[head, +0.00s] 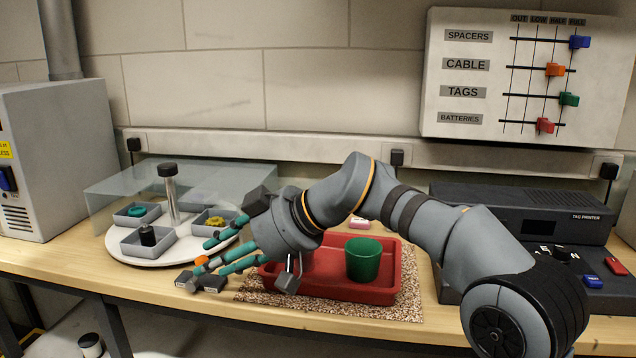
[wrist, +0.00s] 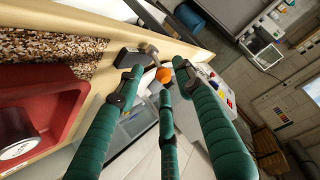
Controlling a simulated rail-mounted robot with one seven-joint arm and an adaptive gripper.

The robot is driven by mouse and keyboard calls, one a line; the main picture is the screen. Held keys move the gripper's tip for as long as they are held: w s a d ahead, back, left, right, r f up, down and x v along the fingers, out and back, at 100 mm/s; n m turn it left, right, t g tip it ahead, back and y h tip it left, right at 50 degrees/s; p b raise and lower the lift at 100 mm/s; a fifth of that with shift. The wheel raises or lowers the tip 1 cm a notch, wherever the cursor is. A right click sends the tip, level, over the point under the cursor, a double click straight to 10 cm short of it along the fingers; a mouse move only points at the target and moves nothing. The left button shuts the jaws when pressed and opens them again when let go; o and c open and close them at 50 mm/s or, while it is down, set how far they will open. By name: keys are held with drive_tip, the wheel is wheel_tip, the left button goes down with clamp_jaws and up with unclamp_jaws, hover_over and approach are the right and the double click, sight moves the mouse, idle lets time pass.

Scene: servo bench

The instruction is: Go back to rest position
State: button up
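My gripper (head: 212,264) has teal fingers and hangs over the bench's front edge, left of the red tray (head: 412,290). Its fingers also show in the wrist view (wrist: 157,77), spread apart, so it is open. A small orange piece (head: 201,262) shows among the fingertips and also in the wrist view (wrist: 163,75). I cannot tell whether a finger touches it. My arm reaches across the tray from the right, bent up at the elbow.
A green cup (head: 363,260) stands in the tray, on a speckled mat (head: 340,314). A white turntable (head: 130,256) with grey bins and a clear cover stands left. A tag printer (head: 530,213) stands right. A slider board (head: 470,100) hangs behind.

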sight(199, 263)
drive_tip(key=x, duration=0.5)
drive_tip(key=shift+a, duration=0.15)
drive_tip(key=shift+w+r+p, duration=0.1)
drive_tip(key=shift+r+p, duration=0.05)
drive_tip(key=shift+p, duration=0.2)
